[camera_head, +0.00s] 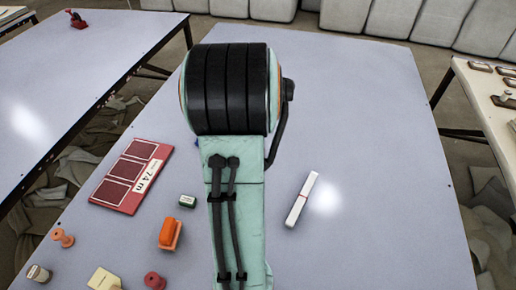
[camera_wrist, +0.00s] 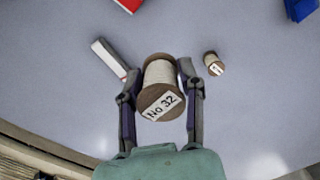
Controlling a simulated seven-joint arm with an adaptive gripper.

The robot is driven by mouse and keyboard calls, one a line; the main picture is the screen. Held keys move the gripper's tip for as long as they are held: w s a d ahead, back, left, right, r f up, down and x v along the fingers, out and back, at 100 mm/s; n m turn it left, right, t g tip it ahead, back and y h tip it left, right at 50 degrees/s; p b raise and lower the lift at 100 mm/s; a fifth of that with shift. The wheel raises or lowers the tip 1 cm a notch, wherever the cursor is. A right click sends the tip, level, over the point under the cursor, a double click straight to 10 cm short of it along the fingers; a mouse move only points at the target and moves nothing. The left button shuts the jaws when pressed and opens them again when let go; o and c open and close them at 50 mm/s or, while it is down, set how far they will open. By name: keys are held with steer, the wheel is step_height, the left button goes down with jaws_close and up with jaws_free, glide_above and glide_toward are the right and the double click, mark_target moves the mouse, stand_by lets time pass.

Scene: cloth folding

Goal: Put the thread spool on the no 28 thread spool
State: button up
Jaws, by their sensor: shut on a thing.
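My gripper (camera_wrist: 161,70) is shut on a thread spool (camera_wrist: 159,75) with brown ends and pale thread, its end label reading "No 32". The fingers close on the sides of the spool, and it is tilted in the wrist view. A second, smaller-looking spool (camera_wrist: 213,63) with brown ends and a white label stands apart to the right of my gripper; its label is too small to read. In the head view my arm hides my gripper and the held spool. No label reading 28 can be made out.
A white box with a red band (camera_wrist: 108,57) lies left of the gripper; it also shows in the head view (camera_head: 302,200).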

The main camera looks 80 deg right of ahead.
steer(key=d+f, duration=0.3)
steer(key=d, duration=0.1)
steer(key=w+d+f, duration=0.1)
steer(key=d+f, duration=0.2)
steer(key=d, duration=0.2)
steer(key=w+d+f, duration=0.1)
steer(key=d+f, duration=0.2)
steer(key=d, duration=0.1)
steer(key=shift+d+f, duration=0.1)
steer(key=shift+d, duration=0.05)
steer(key=shift+d+f, duration=0.15)
steer(key=shift+f, duration=0.05)
steer(key=shift+d+f, duration=0.15)
steer(key=shift+f, duration=1.6)
steer(key=o, duration=1)
steer(key=shift+f, duration=0.1)
